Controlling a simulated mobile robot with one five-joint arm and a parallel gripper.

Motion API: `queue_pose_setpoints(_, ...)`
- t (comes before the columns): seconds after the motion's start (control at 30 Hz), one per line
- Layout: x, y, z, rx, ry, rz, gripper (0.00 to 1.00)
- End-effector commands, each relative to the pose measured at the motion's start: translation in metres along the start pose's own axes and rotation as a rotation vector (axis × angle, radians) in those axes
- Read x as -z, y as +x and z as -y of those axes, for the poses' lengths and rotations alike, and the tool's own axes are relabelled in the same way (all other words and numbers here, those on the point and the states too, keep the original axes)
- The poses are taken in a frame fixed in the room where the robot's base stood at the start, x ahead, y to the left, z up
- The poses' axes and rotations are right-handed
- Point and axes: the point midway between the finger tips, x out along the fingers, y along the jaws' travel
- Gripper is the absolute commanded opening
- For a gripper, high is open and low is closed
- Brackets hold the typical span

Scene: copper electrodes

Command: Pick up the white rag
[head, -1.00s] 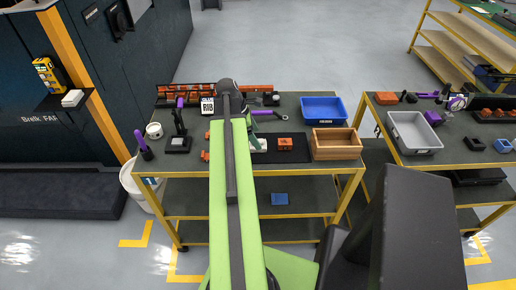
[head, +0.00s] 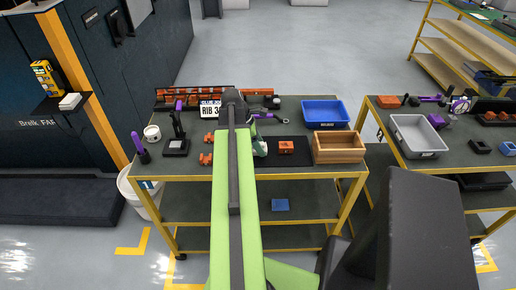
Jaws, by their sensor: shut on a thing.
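My green arm reaches over the workbench (head: 330,172) in the head view and hides much of what lies behind it. My gripper (head: 259,150) shows only partly, to the right of the arm's far end, low over the bench beside the black mat. A small piece of the white rag (head: 262,149) shows at the gripper, which is shut on it. The rest of the rag and the fingertips are hidden or too small to make out.
An orange block (head: 286,147) lies on the black mat (head: 296,140). A blue bin (head: 325,113) and a wooden box (head: 339,147) stand to the right. A black stand (head: 176,146), a white cup (head: 152,133) and a purple-handled tool (head: 140,147) stand on the left.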

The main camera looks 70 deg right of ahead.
Motion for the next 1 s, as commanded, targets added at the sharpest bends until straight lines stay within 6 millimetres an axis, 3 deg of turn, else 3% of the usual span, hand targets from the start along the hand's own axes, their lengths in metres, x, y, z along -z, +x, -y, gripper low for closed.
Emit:
queue_pose_setpoints(0.27,-0.002,-0.004,0.000,0.000,0.000,0.000,0.16)
queue_pose_setpoints(0.47,-0.013,-0.031,0.000,0.000,0.001,0.000,0.16)
queue_pose_setpoints(0.73,-0.035,-0.084,0.000,0.000,0.001,0.000,0.16)
queue_pose_setpoints(0.83,-0.039,-0.093,0.000,0.000,0.001,0.000,0.16)
queue_pose_setpoints(1.0,-0.039,-0.093,0.000,0.000,0.001,0.000,0.16)
